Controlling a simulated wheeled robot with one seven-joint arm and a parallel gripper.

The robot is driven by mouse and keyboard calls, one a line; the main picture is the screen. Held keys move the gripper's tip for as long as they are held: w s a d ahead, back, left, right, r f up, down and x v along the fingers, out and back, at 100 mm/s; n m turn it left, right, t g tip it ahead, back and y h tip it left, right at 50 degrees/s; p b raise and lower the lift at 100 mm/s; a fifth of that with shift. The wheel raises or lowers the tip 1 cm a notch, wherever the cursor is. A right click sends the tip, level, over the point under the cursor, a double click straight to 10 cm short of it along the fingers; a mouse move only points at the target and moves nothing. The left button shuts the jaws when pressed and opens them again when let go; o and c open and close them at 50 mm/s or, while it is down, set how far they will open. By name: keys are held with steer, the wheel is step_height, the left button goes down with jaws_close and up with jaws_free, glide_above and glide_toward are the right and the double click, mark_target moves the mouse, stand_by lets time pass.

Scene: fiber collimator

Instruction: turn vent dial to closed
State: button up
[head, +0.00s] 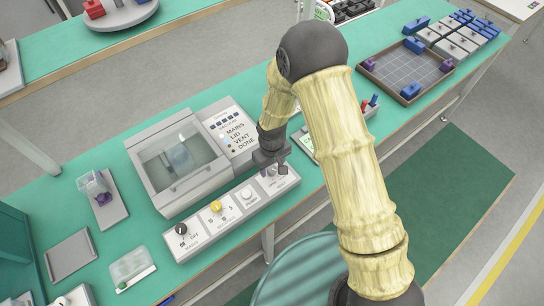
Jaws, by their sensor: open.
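The control strip (230,222) runs along the front of a grey machine with a clear lid (178,158). It carries a black dial (181,229) at the left, a yellow dial (216,207) and a white round control (249,194). My gripper (272,168) is open and points down over the right end of the strip. The control under it is mostly hidden by the fingers, so I cannot tell its setting or whether the fingers touch it. The small labels there are too small to read. A panel (236,132) behind reads MAINS, LID, VENT, DONE.
The machine stands on a green bench (200,92). A grey stand with a clear cup (97,187) is at left. A brown-rimmed tray (402,96) with blue and purple pieces is at back right. A rack (371,104) with coloured items sits behind my arm.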

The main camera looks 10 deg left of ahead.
mark_target(272, 169)
step_height(272, 169, up, 17)
steer(key=b, duration=0.2)
steer(key=shift+r, duration=0.15)
stand_by(0.6)
steer(key=s+d+r+m+t, duration=0.1)
steer(key=s+d+m, duration=0.1)
steer(key=d, duration=0.6)
steer(key=s+d+r+m, duration=0.1)
steer(key=d+m, duration=0.3)
steer(key=d, duration=0.5)
steer(key=s+d+r+m+t, duration=0.1)
steer(key=s+d+r+m, duration=0.1)
steer(key=d, duration=0.7)
steer(key=shift+s+d+m+t, duration=0.15)
steer(key=shift+s+m+t, duration=0.15)
steer(key=shift+s+m, duration=0.6)
steer(key=shift+s, duration=0.15)
steer(key=c, duration=0.3)
steer(key=shift+f, duration=0.1)
steer(key=shift+c, duration=0.2)
